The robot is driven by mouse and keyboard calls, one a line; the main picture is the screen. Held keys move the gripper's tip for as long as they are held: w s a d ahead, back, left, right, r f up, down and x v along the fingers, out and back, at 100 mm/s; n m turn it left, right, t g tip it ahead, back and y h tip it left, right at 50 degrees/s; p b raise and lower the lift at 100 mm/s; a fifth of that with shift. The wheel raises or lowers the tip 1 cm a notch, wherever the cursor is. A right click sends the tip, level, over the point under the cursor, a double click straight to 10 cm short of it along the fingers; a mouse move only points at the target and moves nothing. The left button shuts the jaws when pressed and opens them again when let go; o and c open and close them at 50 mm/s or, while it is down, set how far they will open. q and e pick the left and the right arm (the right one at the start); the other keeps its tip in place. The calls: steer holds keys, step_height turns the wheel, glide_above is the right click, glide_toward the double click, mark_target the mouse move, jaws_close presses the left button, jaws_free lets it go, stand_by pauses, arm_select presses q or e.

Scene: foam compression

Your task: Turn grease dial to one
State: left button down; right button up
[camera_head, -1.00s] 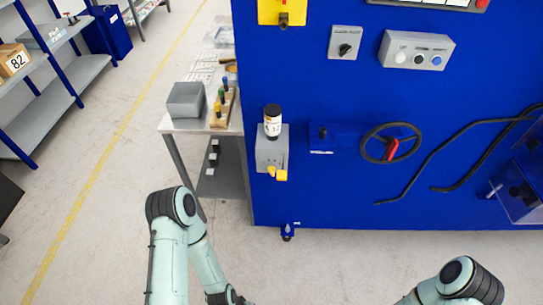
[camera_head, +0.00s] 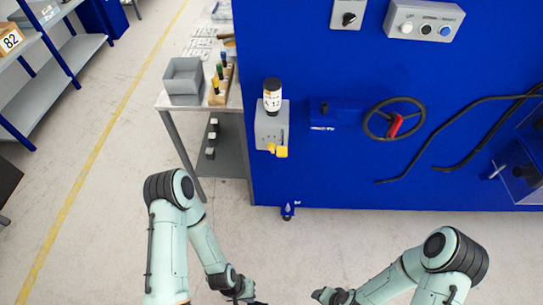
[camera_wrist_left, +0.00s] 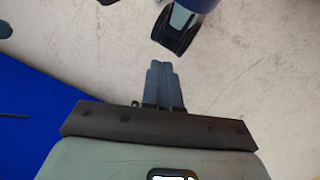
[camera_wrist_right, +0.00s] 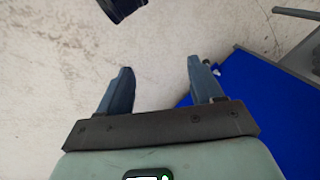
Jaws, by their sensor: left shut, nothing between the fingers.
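The grease unit is a grey box (camera_head: 271,125) on the left part of the blue machine front, with a black-capped bottle (camera_head: 272,96) on top and a yellow dial or knob (camera_head: 278,151) at its lower edge. The dial's markings are too small to read. My left gripper (camera_wrist_left: 163,68) is shut and empty above the floor, well in front of and below the box; only its wrist end shows at the bottom of the head view. My right gripper (camera_wrist_right: 160,80) is open and empty, lower right of the box.
The blue machine (camera_head: 340,180) carries a handwheel (camera_head: 394,119), a black hose and a button box (camera_head: 425,20). A side table (camera_head: 165,103) with a grey bin (camera_head: 184,77) stands left of it. A shelf rack (camera_head: 50,70) is farther left. The floor before the machine is clear.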

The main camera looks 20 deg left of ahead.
steer(key=w+a+t+b, duration=0.4)
steer(key=w, duration=0.6)
steer(key=m+t+y+b, duration=0.2)
steer(key=m+t+b, duration=0.5)
steer(key=t+b, duration=0.5)
glide_toward(271, 151)
steer(key=shift+h, duration=0.4)
steer(key=b+x, duration=0.1)
steer(key=x, duration=0.5)
steer(key=shift+w+a+b, duration=0.25)
steer(key=shift+w+b, duration=0.05)
steer(key=shift+w, duration=0.05)
arm_select(q)
steer(key=w+a+f+t, duration=0.1)
steer(key=w+f, duration=0.3)
steer(key=f, duration=0.6)
steer(key=w+a+f+t+y, duration=0.1)
steer(key=w+a+f+t, duration=0.1)
steer(key=f, duration=0.8)
steer(key=shift+w+a+n+y, duration=0.3)
steer(key=shift+w+a+n, duration=0.1)
steer(key=shift+w+a, duration=0.6)
arm_select(e)
steer(key=shift+w+a, duration=0.2)
steer(key=shift+w, duration=0.5)
arm_select(q)
steer(key=shift+s+a, duration=0.1)
arm_select(e)
steer(key=c, duration=1.1)
